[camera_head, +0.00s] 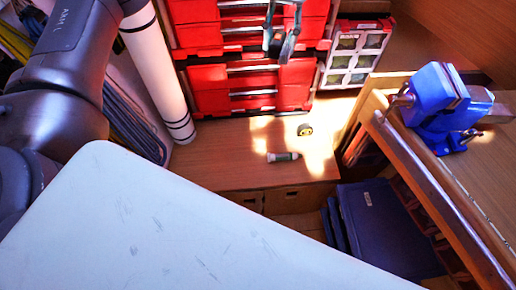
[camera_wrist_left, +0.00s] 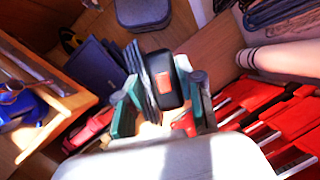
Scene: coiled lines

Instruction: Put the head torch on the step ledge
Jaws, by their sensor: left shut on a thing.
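In the left wrist view, a black head torch (camera_wrist_left: 163,82) with an orange-red patch and grey strap-like layers sits between the fingers of my left gripper (camera_wrist_left: 163,100), which is shut on it. In the head view my left gripper (camera_head: 279,42) hangs at the top middle, in front of the red drawers; the torch is hard to make out there. The step ledge (camera_head: 215,155) appears to be the wooden surface below the drawers, lower than the gripper and partly sunlit. My right gripper is not in view.
On the ledge lie a grey-green cylinder (camera_head: 285,157) and a small yellow-black item (camera_head: 305,130). Red drawers (camera_head: 210,85) and a compartment case (camera_head: 354,55) stand behind. A white roll (camera_head: 155,65) stands left. A blue vise (camera_head: 435,95) is on the right bench. The ledge's left half is clear.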

